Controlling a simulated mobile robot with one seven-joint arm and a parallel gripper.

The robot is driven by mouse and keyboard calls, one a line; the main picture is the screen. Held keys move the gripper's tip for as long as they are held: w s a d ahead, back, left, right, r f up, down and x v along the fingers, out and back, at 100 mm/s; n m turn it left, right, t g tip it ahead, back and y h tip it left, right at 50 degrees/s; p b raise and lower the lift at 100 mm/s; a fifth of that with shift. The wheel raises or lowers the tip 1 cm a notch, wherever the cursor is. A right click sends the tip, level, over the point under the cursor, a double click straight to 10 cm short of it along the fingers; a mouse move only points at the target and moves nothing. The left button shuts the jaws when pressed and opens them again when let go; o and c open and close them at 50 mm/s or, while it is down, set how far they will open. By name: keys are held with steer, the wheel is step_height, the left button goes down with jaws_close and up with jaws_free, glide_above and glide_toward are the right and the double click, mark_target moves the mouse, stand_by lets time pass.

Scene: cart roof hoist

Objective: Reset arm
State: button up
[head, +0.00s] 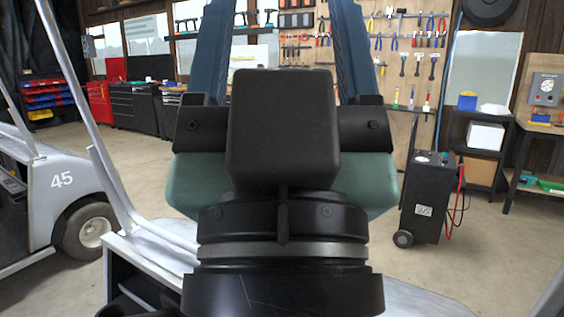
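My gripper (282,40) fills the middle of the head view, close to the camera, seen from its black wrist end. Its two blue-green fingers point upward and stand well apart, with the wall showing between them and nothing held. The fingertips are cut off by the top edge. Part of a white cart body (157,250) shows below and behind the gripper, with a slanted pale post (82,95) at its left. My gripper hides much of this cart, and I cannot tell how far apart they are.
A white cart marked 45 (62,180) stands at left. A black wheeled unit with red cables (429,197) stands at right. A pegboard of tools (405,60), dark cabinets (135,108), a red cabinet (99,104) and a workbench (540,130) line the back. Open floor (480,235) lies at right.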

step_height(320, 180, up, 14)
steer(key=p, duration=1.2)
step_height(320, 180, down, 70)
steer(key=b, duration=7)
steer(key=shift+f+b, duration=0.25)
steer(key=shift+b, duration=0.1)
